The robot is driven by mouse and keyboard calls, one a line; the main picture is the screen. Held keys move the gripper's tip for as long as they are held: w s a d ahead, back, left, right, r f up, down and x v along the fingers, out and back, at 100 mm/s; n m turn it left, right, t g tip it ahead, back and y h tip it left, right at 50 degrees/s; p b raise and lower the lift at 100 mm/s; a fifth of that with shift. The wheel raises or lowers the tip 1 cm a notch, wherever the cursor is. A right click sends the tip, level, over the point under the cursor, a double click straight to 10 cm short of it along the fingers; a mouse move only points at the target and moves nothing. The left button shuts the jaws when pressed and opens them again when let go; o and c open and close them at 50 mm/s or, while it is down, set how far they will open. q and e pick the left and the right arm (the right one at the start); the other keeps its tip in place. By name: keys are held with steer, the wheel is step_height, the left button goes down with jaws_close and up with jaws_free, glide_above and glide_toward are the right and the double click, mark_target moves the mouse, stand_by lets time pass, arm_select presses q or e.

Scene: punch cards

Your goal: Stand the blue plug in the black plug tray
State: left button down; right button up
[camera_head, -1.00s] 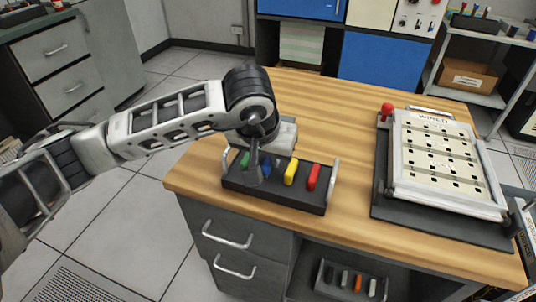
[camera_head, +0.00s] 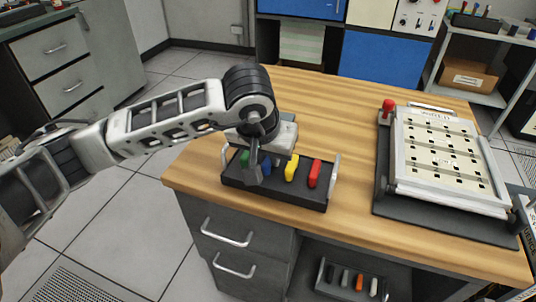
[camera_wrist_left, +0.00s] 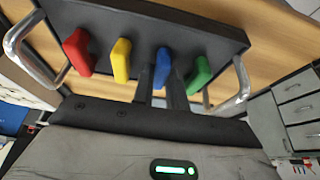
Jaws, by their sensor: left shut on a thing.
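The black plug tray (camera_head: 285,196) sits at the front left of the wooden worktop, with a metal handle at each end. The blue plug (camera_head: 266,166) stands upright in its row between the green plug (camera_head: 244,158) and the yellow plug (camera_head: 291,168). The red plug (camera_head: 315,173) is at the right end. My left gripper (camera_head: 254,178) points down at the tray, shut on the blue plug. In the left wrist view the fingers (camera_wrist_left: 163,85) meet the blue plug (camera_wrist_left: 162,62). Its lower end is hidden, so I cannot tell how deep it sits. My right gripper is out of view.
A pale punch-card board (camera_head: 440,158) on a dark base with a red knob (camera_head: 388,106) stands at the right of the worktop. Bare wood (camera_head: 335,125) lies between it and the tray. Several more plugs sit on a lower shelf (camera_head: 350,282).

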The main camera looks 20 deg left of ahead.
arm_select(q)
steer(key=shift+f, duration=0.15)
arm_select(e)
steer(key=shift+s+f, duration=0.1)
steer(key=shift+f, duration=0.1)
arm_select(q)
steer(key=c, duration=1.3)
jaws_free()
steer(key=shift+r, duration=0.45)
steer(key=v, duration=1.5)
steer(key=shift+s, duration=0.1)
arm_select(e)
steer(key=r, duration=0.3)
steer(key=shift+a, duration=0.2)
